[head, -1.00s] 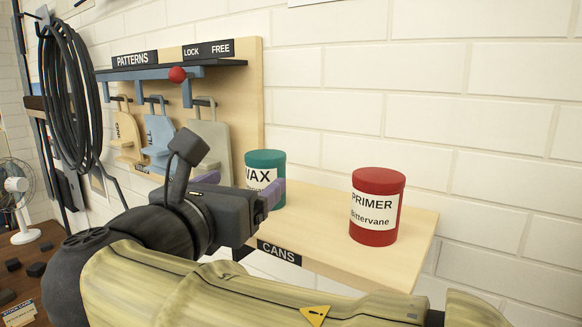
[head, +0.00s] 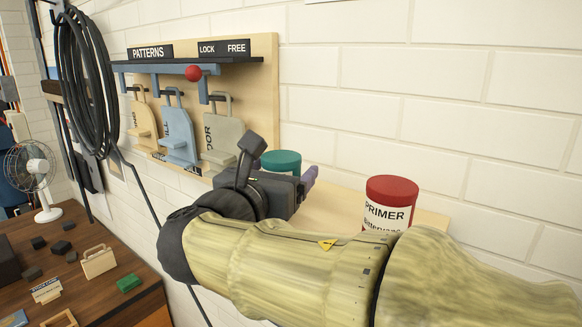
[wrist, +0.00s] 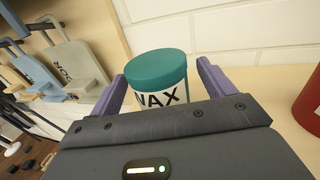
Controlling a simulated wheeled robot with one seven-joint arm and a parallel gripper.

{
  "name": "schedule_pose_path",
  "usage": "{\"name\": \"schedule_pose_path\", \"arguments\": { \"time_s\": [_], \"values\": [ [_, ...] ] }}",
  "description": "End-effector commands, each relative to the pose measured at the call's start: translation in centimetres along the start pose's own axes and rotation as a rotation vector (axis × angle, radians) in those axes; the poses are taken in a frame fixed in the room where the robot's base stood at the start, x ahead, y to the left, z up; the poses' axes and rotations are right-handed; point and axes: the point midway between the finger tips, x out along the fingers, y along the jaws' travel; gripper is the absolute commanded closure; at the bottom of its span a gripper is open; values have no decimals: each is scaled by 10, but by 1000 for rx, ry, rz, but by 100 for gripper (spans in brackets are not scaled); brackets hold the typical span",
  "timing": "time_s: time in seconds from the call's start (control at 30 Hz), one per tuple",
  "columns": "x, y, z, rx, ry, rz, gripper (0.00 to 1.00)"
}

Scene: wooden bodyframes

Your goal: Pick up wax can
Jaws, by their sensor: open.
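The wax can (head: 281,162) is teal with a white label and stands upright on the wooden cans shelf (head: 325,207). In the head view my gripper hides most of it below the lid. In the wrist view the wax can (wrist: 158,80) stands between the two purple fingers of my gripper (wrist: 160,85), with its lower part hidden by the gripper body. My gripper (head: 308,178) is open, with a finger on either side of the can. A gap shows on each side in the wrist view; contact cannot be told.
A red primer can (head: 390,205) stands to the right on the same shelf, close to my arm. It also shows at the wrist view's right edge (wrist: 310,110). Hanging patterns (head: 178,135) and a red knob (head: 193,73) are at left. A white brick wall is behind.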

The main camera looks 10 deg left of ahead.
Motion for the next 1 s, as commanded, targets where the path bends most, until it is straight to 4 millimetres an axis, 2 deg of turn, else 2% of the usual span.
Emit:
{"name": "schedule_pose_path", "arguments": {
  "time_s": [0.13, 0.67, 0.77, 0.97, 1.0],
  "values": [
    [12, 2, 2, 0, 1, 4, 18],
    [14, 0, 0, 1, 0, 2, 18],
    [14, 0, 0, 0, 1, 2, 34],
    [13, 0, 0, 0, 0, 2, 73],
    [13, 0, 0, 1, -1, 2, 76]
  ]
}}
